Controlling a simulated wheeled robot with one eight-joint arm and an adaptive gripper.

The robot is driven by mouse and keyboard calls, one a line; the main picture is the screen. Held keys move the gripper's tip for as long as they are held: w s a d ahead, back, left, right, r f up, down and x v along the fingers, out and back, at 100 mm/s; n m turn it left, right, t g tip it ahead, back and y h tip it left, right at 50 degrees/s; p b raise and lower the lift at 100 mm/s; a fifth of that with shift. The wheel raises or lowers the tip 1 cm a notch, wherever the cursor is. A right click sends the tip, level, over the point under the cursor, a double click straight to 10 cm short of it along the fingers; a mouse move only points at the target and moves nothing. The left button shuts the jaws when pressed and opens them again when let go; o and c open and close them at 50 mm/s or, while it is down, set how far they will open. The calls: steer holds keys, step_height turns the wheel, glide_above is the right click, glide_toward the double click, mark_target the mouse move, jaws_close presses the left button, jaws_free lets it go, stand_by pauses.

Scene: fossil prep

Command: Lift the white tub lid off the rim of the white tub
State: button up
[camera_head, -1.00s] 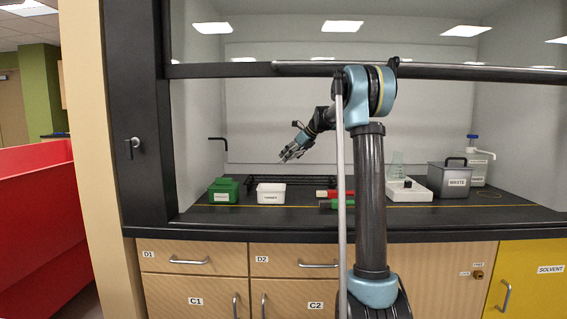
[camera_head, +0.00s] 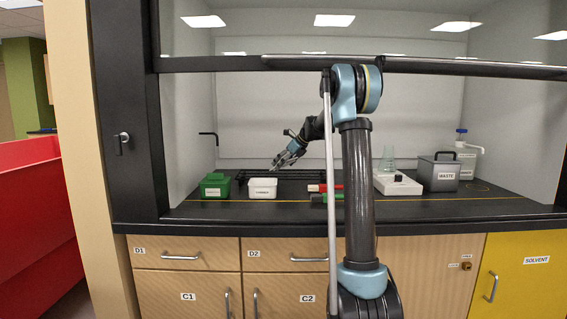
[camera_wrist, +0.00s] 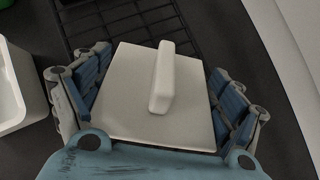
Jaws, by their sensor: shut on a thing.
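The white tub (camera_head: 262,190) stands on the dark hood worktop, with a small label on its front. In the wrist view the white tub (camera_wrist: 12,95) shows at the left edge, open at the top with its inner wall visible. The white tub lid (camera_wrist: 130,95), a square plate with a raised bar handle, lies between the two blue-padded fingers of my gripper (camera_wrist: 160,95), which is shut on it by its opposite edges. The lid is apart from the tub, to its right in the wrist view. In the head view my gripper (camera_head: 286,158) is above and right of the tub.
A dark rack (camera_head: 310,176) lies behind the tub. A green box (camera_head: 215,188) stands to the left. Red and green items (camera_head: 325,190), a white tray (camera_head: 398,187) and a grey WASTE bin (camera_head: 440,176) are to the right.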

steer(key=shift+f, duration=0.25)
steer(key=o, duration=1.7)
steer(key=v, duration=1.2)
steer(key=shift+f, duration=0.1)
